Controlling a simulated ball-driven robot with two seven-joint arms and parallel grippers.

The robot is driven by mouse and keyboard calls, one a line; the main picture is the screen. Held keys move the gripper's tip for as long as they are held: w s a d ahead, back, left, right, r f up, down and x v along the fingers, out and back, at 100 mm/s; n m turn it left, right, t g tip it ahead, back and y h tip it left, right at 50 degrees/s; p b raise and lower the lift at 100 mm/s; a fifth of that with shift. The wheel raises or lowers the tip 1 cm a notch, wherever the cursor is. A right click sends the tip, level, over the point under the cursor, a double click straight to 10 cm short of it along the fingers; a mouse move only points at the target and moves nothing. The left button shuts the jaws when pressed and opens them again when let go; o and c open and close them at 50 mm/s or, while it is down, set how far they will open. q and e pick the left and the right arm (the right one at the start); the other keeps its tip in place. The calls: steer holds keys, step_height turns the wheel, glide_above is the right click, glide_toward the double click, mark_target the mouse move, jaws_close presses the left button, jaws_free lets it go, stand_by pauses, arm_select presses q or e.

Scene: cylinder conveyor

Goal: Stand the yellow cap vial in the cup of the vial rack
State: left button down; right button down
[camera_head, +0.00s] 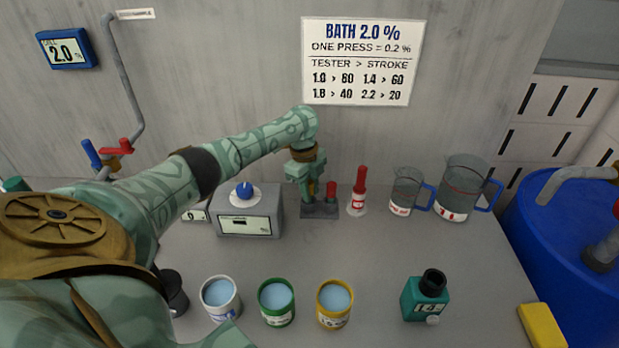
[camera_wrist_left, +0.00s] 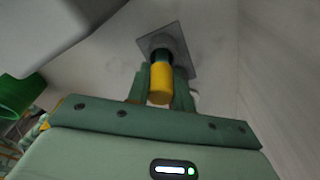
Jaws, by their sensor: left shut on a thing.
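My left gripper (camera_head: 306,190) points down over the dark vial rack (camera_head: 322,211) at the back of the table. It is shut on the yellow cap vial (camera_wrist_left: 160,84), which shows between the fingers in the left wrist view. The vial's far end lines up with the round grey cup (camera_wrist_left: 162,42) on the rack's square plate (camera_wrist_left: 180,35). I cannot tell whether the vial's foot is inside the cup or just above it. In the head view the gripper mostly hides the vial. My right gripper is not in view.
A red-topped piece (camera_head: 331,189) stands at the rack's right, close to the gripper. A red and white bottle (camera_head: 358,195) and two beakers (camera_head: 405,192) stand further right. A grey box with a blue knob (camera_head: 246,210) is left. Several cups (camera_head: 277,302) line the front.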

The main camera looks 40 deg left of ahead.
arm_select(q)
steer(key=shift+f, duration=0.2)
stand_by(0.5)
steer(key=c, duration=1.1)
jaws_free()
steer(key=shift+c, duration=0.2)
steer(key=shift+r, duration=0.1)
step_height(320, 180, up, 16)
steer(key=a+p, duration=0.2)
steer(key=p, duration=0.3)
steer(key=shift+a+p, duration=0.25)
steer(key=shift+p, duration=0.1)
